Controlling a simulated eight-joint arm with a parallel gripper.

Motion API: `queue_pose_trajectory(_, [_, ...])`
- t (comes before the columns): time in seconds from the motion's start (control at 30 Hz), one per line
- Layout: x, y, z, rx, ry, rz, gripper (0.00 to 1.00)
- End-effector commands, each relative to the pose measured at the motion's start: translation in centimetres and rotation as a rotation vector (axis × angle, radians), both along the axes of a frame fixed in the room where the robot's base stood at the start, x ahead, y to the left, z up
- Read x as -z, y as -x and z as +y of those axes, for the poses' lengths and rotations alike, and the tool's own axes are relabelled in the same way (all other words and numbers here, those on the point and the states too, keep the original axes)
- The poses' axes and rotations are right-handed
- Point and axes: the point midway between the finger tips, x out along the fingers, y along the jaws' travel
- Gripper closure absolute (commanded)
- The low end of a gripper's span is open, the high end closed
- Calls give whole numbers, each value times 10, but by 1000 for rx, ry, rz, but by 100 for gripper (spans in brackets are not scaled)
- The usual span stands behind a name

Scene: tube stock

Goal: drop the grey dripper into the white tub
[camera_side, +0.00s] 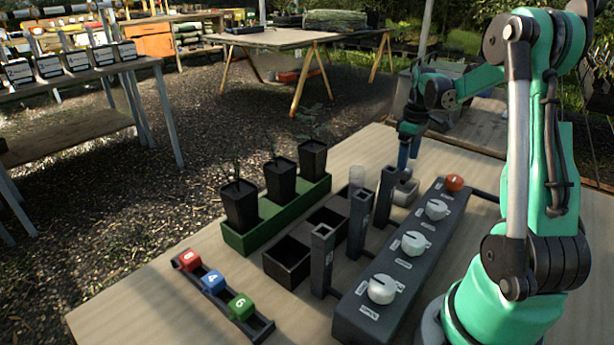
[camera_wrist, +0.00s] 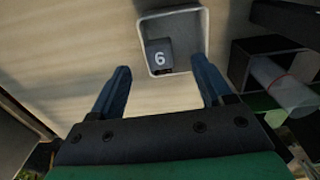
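The white tub (camera_wrist: 206,38) is a small square tray on the table, in front of my fingers in the wrist view. The tub (camera_side: 403,196) also shows in the side view, partly behind dark posts; I cannot make out the grey dripper there. My gripper (camera_wrist: 161,80) is open, its two blue fingers wide apart with nothing between them. In the side view my gripper (camera_side: 408,155) points down above the tub.
A long dark panel with white knobs (camera_side: 415,242) lies right of several upright dark square posts (camera_side: 322,262). A black open box (camera_side: 287,262) and a green tray (camera_side: 240,240) with black pots stand left. Red, blue and green numbered blocks (camera_side: 212,281) sit on a rail.

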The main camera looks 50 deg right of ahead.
Motion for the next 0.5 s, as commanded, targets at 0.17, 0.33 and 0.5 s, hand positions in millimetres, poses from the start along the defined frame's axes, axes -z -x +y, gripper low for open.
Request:
queue_pose_trajectory(0.17, [0, 0, 0, 0, 0, 0, 28])
queue_pose_trajectory(0.33, [-10, 0, 0, 0, 0, 0, 28])
queue_pose_trajectory(0.5, [-35, 0, 0, 0, 0, 0, 28])
